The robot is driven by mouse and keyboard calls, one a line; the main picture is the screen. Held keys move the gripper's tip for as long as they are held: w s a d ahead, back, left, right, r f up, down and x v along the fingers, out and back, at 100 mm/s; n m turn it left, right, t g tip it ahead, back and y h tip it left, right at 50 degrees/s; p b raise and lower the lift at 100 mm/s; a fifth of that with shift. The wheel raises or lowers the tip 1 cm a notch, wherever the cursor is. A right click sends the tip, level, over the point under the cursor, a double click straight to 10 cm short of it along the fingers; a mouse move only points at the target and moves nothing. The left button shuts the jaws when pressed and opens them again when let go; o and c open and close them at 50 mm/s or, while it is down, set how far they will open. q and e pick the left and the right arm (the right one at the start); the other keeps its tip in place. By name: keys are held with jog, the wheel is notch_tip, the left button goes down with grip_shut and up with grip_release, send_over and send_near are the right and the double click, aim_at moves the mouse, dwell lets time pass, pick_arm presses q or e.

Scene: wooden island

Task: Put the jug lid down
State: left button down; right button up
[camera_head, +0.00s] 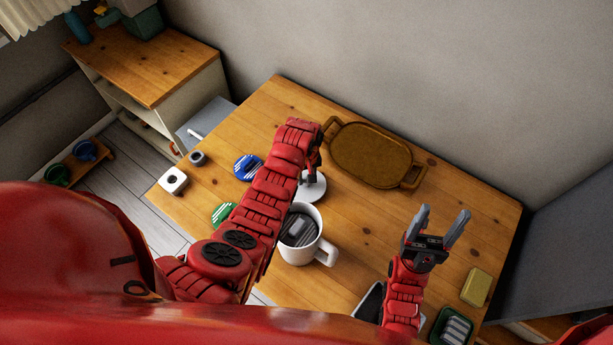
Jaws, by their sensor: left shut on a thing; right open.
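The jug lid (313,190) is a white disc just behind the white jug (295,251). My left gripper (312,172) is shut on the lid from above, partly hidden by my own red arm. I cannot tell whether the lid touches the table or hovers just over it. The jug stands upright and uncovered, with dark grey contents showing inside and its handle toward the lower right. My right gripper (442,214) is open and empty over the right part of the table, apart from the jug and lid.
A brown oval tray (372,155) with handles lies at the back of the wooden island. Blue (247,167) and green (223,213) striped items lie at left, near a white block (173,181). A yellow sponge-like block (476,287) lies at right. The table's middle right is clear.

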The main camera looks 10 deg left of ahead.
pick_arm(q)
jog(key=shift+f, duration=0.15)
jog(key=c, duration=0.5)
grip_release()
